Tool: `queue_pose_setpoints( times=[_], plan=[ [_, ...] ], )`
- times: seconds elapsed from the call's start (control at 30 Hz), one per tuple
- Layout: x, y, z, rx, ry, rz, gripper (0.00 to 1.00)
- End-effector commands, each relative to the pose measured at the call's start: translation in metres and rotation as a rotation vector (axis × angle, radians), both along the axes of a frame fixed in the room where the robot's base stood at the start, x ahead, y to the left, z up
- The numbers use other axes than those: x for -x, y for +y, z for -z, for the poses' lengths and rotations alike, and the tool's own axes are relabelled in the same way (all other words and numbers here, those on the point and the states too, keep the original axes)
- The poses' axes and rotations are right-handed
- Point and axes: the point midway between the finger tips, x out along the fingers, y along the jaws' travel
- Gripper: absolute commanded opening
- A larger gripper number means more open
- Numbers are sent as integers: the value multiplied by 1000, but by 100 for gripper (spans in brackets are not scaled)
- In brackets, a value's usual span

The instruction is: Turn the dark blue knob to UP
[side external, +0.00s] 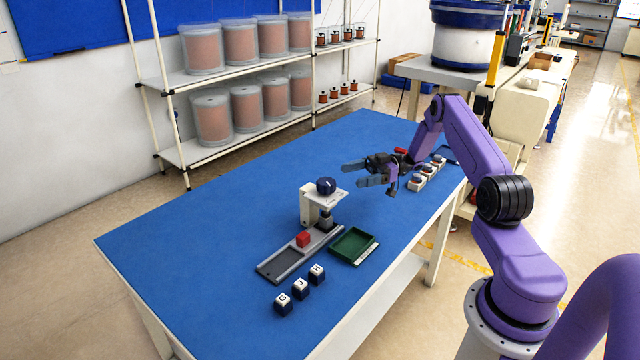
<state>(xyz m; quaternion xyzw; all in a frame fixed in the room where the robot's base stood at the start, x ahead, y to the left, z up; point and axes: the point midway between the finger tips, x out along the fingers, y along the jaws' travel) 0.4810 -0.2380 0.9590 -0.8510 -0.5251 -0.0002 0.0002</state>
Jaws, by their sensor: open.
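The dark blue knob (326,185) sits on top of a small white stand (318,199) near the middle of the blue table. A light mark shows on the knob, but its direction and any UP label are too small to read. My gripper (360,173) is open and empty, above the table to the right of the knob and a little higher in the picture. Its fingers point left and are apart from the knob.
A grey track (285,262) holding a red block (303,239) runs below the stand. A green tray (352,246) lies right of it. Lettered cubes (300,288) stand in front. White blocks with round tops (418,182) stand near the right edge. The table's left part (190,240) is clear.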

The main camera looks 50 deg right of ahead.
Motion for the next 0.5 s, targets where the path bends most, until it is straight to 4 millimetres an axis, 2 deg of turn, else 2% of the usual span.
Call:
queue_pose_setpoints(
  times=[0.3,0.5],
  plan=[
    [-27,56,0,0,0,-4,84],
    [-42,84,0,0,0,-3,84]
  ],
)
